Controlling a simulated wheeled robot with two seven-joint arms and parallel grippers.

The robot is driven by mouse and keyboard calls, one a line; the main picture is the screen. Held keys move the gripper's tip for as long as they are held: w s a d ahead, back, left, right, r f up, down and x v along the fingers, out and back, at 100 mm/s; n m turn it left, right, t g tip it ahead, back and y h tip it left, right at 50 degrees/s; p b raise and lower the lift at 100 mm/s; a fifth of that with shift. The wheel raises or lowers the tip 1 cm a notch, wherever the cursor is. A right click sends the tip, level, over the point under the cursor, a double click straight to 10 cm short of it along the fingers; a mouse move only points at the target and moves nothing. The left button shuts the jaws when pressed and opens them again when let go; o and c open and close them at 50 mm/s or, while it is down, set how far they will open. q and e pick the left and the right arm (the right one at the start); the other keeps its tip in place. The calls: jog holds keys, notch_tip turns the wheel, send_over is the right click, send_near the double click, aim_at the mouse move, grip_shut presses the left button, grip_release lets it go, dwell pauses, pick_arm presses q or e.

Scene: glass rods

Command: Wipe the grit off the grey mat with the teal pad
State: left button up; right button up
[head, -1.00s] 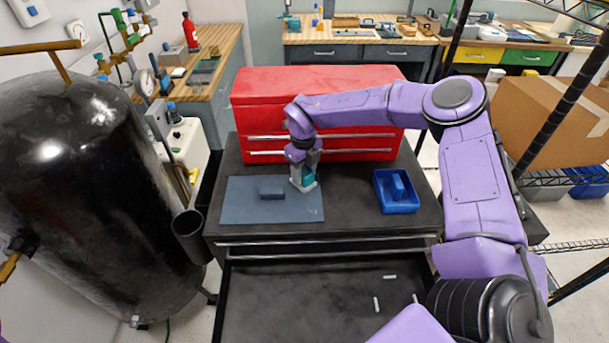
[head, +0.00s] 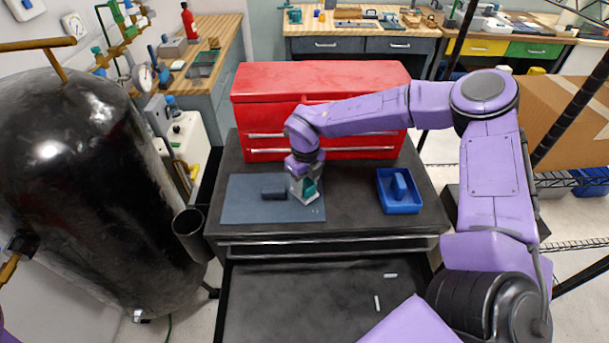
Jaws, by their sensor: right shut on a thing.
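The grey mat (head: 245,210) lies flat on the left of the black cabinet top. A dark blue-grey block (head: 273,192) rests on its middle. My right gripper (head: 306,193) points down at the mat's right edge, just right of that block. It is shut on the teal pad (head: 310,187), of which only a small teal part shows between the fingers. The pad's underside is hidden, and I cannot tell whether it touches the mat. My left gripper is not in view.
A blue tray (head: 402,207) holding a blue block (head: 400,187) stands to the right. A red tool chest (head: 265,85) closes off the back. Pale short rods (head: 377,303) lie on the lower black surface in front. A black tank (head: 80,190) stands at left.

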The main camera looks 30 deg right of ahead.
aim_at(306, 202)
jog(key=shift+s+a+f, duration=0.1)
jog(key=shift+s+a, duration=0.4)
jog(key=shift+s, duration=0.35)
jog(key=shift+s+a, duration=0.45)
jog(key=shift+s, duration=0.4)
jog(key=shift+s+a+p, duration=0.55)
jog(key=shift+s+a, duration=0.1)
jog(key=shift+s, duration=0.35)
jog(key=shift+s+a, duration=0.25)
jog(key=shift+s, duration=0.2)
notch_tip(306, 202, up, 2)
jog(key=shift+w+r+p, duration=0.15)
jog(key=shift+r+p, duration=0.1)
jog(key=shift+p, duration=0.95)
jog(key=shift+r, duration=1.9)
jog(key=shift+r, duration=0.1)
